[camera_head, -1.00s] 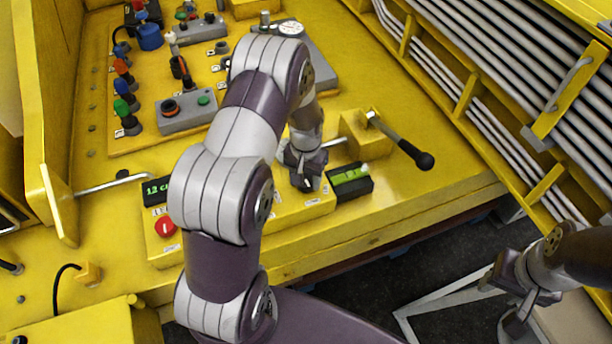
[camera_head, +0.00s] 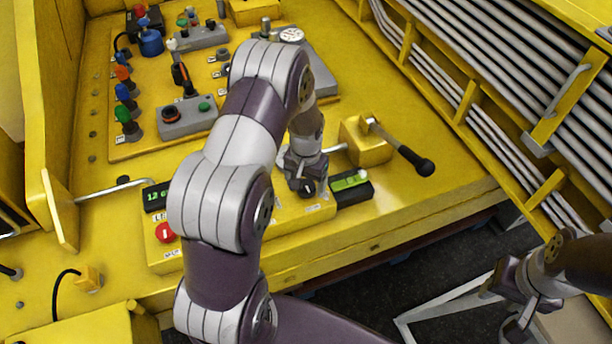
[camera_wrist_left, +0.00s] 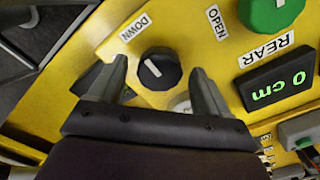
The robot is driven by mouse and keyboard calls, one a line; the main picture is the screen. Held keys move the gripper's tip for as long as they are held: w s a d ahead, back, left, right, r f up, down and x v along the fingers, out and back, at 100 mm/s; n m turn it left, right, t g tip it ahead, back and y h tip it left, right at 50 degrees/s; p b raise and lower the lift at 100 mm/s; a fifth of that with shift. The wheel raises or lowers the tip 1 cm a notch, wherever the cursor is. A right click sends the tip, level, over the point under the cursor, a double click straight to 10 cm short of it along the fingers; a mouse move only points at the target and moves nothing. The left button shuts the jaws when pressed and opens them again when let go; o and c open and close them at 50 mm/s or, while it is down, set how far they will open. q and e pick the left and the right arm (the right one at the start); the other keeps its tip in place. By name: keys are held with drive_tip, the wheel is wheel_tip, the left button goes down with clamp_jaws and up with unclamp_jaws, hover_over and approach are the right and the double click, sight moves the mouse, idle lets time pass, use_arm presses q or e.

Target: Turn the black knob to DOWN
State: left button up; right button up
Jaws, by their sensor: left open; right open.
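The black knob (camera_wrist_left: 159,71) sits on the yellow panel in the left wrist view, with a white line on its face slanting toward the DOWN label (camera_wrist_left: 135,28) at upper left. A second label (camera_wrist_left: 183,106) below right of the knob is partly hidden by a finger. My left gripper (camera_wrist_left: 159,66) is open, its fingers on either side of the knob, with gaps showing. In the head view my left gripper (camera_head: 306,180) is over the panel's right part. My right gripper (camera_head: 515,292) is open at the lower right, away from the panel.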

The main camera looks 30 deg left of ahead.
sight(306, 186)
use_arm(q)
wheel_tip(306, 186, up, 12)
drive_tip(key=b, duration=0.3)
drive_tip(key=shift+r, duration=0.2)
